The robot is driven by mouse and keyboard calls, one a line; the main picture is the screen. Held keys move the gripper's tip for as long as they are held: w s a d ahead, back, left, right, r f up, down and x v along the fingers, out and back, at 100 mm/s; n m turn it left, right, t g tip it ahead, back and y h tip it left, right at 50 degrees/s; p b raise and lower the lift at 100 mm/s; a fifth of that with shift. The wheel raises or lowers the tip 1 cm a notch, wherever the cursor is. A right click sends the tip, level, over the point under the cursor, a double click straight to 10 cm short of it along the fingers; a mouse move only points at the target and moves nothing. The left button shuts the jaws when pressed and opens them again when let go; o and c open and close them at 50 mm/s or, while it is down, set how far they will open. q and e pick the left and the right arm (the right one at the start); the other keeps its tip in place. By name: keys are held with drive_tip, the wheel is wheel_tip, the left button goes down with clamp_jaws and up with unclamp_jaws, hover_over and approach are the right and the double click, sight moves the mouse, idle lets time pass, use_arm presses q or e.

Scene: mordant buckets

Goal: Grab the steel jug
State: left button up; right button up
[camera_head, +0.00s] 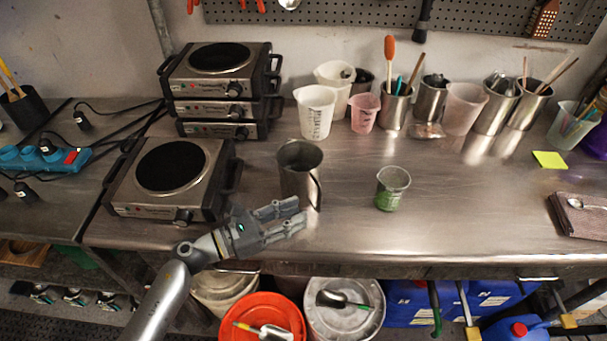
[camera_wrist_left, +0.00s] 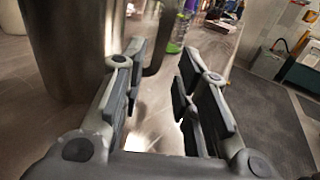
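The steel jug (camera_head: 298,165) stands upright on the steel worktop, with its handle (camera_head: 318,190) toward the front right. My left gripper (camera_head: 301,213) is open just in front of the jug's lower part, its fingers pointing right. In the left wrist view the jug's body (camera_wrist_left: 72,45) fills the upper left, outside the left finger. A strip that looks like its handle shows just beyond that finger. The open fingers (camera_wrist_left: 165,62) have bare worktop between them. I cannot tell whether a finger touches the jug. My right gripper is not in view.
A green-tinted beaker (camera_head: 391,190) stands right of the jug. A hot plate (camera_head: 170,180) is at its left, with stacked ones (camera_head: 220,90) behind. Plastic jugs (camera_head: 316,112) and steel pots (camera_head: 395,107) line the back. The worktop's front edge is close below my gripper; buckets (camera_head: 262,315) stand underneath.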

sight(318, 213)
use_arm(q)
drive_tip(key=shift+w+d+r, duration=0.1)
drive_tip(key=shift+w+d, duration=0.2)
drive_tip(key=shift+d, duration=0.25)
drive_tip(key=shift+w+d, duration=0.15)
drive_tip(key=shift+d, duration=0.05)
drive_tip(key=p+x, duration=0.1)
drive_tip(key=x, duration=0.1)
drive_tip(key=p+x, duration=0.1)
drive_tip(key=x, duration=0.1)
drive_tip(key=shift+r+p, duration=0.25)
drive_tip(key=shift+p, duration=0.05)
drive_tip(key=shift+w+d+f, duration=0.15)
drive_tip(key=shift+w+d, duration=0.15)
drive_tip(key=shift+d, duration=0.2)
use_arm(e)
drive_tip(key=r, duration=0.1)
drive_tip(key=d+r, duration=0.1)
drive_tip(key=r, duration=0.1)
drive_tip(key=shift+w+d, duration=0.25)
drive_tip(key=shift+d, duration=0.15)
use_arm(q)
drive_tip(key=shift+c, duration=0.4)
drive_tip(key=c, duration=0.5)
clamp_jaws()
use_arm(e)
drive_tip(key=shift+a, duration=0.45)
